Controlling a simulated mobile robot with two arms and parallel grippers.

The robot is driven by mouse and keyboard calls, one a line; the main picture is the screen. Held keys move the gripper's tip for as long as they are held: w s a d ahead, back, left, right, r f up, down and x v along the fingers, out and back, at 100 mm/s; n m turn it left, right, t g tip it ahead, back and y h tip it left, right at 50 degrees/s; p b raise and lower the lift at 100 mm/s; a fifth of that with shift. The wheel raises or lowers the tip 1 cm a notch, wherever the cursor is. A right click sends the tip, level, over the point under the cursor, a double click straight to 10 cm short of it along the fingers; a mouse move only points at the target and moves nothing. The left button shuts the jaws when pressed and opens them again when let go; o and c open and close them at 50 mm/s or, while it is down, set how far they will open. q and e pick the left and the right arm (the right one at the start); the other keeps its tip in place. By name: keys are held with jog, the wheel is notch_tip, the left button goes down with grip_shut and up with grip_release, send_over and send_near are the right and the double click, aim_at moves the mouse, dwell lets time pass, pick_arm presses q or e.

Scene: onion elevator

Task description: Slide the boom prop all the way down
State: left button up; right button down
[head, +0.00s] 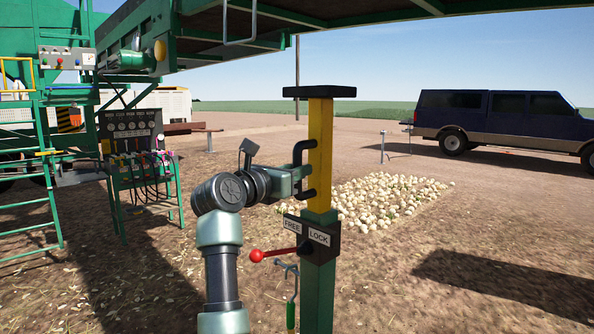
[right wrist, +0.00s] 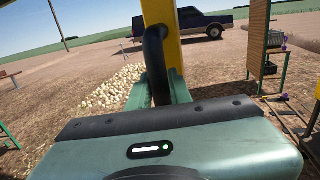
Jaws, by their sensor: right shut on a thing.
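The boom prop is an upright post with a yellow inner bar (head: 320,152) standing out of a dark green sleeve (head: 318,290), topped by a flat black plate (head: 319,91). A black handle (head: 300,165) is fixed to the bar's left side. My right gripper (head: 303,182) is shut on this handle; in the right wrist view its fingers (right wrist: 160,88) close around the black handle (right wrist: 156,60). A red-knobbed lever (head: 257,255) points left, below the FREE side of the FREE/LOCK plate (head: 313,233). The black plate is below the boom (head: 350,15), apart from it. My left gripper is out of view.
A green-handled hook tool (head: 291,300) hangs on the sleeve's left side. An onion pile (head: 385,200) lies behind the post. A dark blue pickup (head: 500,118) is parked at the right. A control stand (head: 135,150) and machine frame stand at the left.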

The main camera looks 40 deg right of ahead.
jog(key=shift+f, duration=0.35)
jog(key=c, duration=1.3)
grip_release()
jog(key=shift+r, duration=0.1)
jog(key=b+v, duration=0.2)
jog(key=v, duration=0.5)
jog(key=shift+a, duration=0.4)
